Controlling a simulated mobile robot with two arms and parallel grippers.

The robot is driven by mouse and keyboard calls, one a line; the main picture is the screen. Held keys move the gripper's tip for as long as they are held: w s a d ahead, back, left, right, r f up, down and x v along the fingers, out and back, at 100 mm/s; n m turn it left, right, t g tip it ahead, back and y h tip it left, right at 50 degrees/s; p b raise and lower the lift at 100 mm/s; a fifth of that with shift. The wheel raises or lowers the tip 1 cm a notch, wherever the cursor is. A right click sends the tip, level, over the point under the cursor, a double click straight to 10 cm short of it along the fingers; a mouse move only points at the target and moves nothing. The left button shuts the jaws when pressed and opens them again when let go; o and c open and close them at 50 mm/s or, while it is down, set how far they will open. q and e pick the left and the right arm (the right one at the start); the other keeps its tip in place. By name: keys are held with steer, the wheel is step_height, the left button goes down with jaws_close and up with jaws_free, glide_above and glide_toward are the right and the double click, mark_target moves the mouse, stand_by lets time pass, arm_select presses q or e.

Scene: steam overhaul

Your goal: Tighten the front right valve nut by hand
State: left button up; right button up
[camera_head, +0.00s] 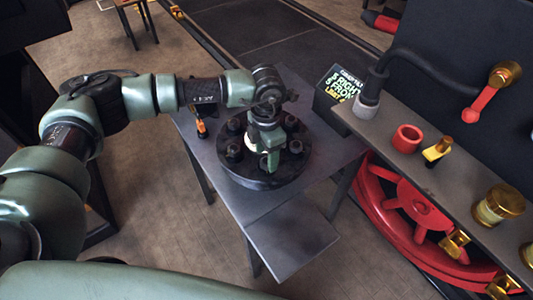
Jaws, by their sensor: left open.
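A round dark valve cover (244,178) lies on a grey metal table. Several dark nuts on studs stand in a ring on it. One nut (234,150) shows at the left front of the ring and another nut (296,146) at the right front. My left gripper (271,164) points down over the cover, close to the front right nut. Its jaws are open. Whether a finger touches that nut I cannot tell. The gripper and wrist hide the middle of the cover. My right gripper is out of view.
The table (211,161) has a lower grey shelf (292,241) at its front. An orange-handled tool (201,129) lies at the table's left. A dark sign with text (342,84) stands at the back right. A grey ledge with a red cup (407,138) and brass fittings runs along the right, above a red wheel (398,203).

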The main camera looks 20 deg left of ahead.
arm_select(q)
steer(key=shift+f, duration=0.85)
jaws_close()
steer(key=shift+f+m+b, duration=0.15)
steer(key=shift+m+b, duration=0.25)
steer(key=shift+b, duration=0.3)
steer(key=m+b, duration=0.7)
steer(key=b, duration=0.2)
steer(key=shift+f+b, duration=0.1)
steer(key=shift+b, duration=0.3)
steer(key=shift+r+m+b, duration=0.25)
steer(key=shift+m+b, duration=1.05)
steer(key=shift+m, duration=0.2)
steer(key=shift+r, duration=0.1)
jaws_free()
